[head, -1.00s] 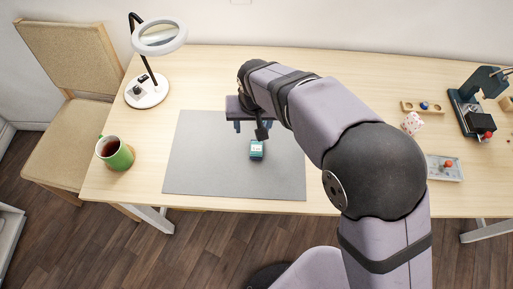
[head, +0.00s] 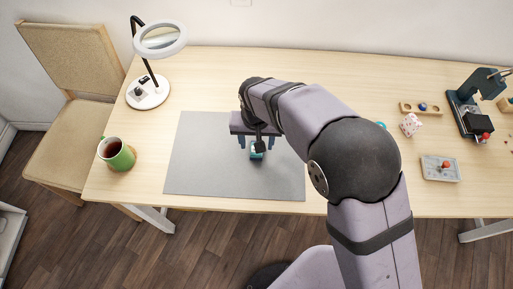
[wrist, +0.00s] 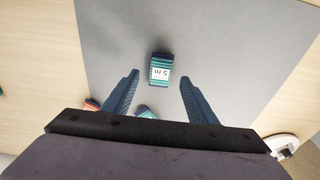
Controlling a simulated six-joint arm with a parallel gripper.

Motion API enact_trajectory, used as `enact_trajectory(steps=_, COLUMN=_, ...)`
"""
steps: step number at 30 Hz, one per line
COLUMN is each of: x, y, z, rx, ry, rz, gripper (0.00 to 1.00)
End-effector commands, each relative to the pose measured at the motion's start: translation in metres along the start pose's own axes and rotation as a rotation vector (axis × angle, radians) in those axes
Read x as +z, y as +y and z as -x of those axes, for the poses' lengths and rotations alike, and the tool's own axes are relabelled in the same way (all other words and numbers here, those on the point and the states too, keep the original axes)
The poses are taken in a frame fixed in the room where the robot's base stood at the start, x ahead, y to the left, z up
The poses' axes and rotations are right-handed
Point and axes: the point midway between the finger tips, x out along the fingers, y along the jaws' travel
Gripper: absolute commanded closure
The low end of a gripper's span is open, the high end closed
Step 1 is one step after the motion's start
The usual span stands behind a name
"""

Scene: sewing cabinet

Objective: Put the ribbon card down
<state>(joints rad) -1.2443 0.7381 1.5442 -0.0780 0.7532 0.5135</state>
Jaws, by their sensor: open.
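The ribbon card (head: 257,155), small and teal with a white label, rests on the grey mat (head: 205,165). In the head view my gripper partly covers it. In the wrist view the card (wrist: 160,69) shows whole, with dark print on its label and teal stripes. My gripper (head: 256,145) is open and empty, above the mat at the card. In the wrist view its fingertips (wrist: 159,78) stand apart to either side of the card's line, with grey mat between each finger and the card. I cannot tell the exact height of the fingers above it.
Another teal striped item (wrist: 146,111) and an orange-striped one (wrist: 92,104) show partly behind my gripper. A green mug (head: 118,155) and a ring lamp (head: 148,92) stand on the left. A small tray (head: 441,170) lies on the right. The mat's left side is clear.

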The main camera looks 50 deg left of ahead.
Motion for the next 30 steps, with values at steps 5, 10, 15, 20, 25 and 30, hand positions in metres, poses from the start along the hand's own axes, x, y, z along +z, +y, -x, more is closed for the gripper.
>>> enact_trajectory(steps=5, x=0.001, y=0.000, z=-0.021, rx=0.001, ry=-0.002, rz=0.001, gripper=0.48)
enact_trajectory(steps=10, x=0.001, y=-0.001, z=-0.032, rx=0.000, ry=0.000, rz=0.001, gripper=0.48)
enact_trajectory(steps=15, x=0.001, y=-0.001, z=-0.034, rx=0.000, ry=0.001, rz=0.001, gripper=0.48)
enact_trajectory(steps=20, x=0.001, y=-0.001, z=-0.033, rx=0.000, ry=0.001, rz=0.001, gripper=0.69)
enact_trajectory(steps=25, x=0.001, y=-0.001, z=-0.033, rx=0.000, ry=0.001, rz=0.001, gripper=0.91)
enact_trajectory(steps=30, x=0.001, y=-0.001, z=-0.033, rx=0.000, ry=0.001, rz=0.001, gripper=0.95)
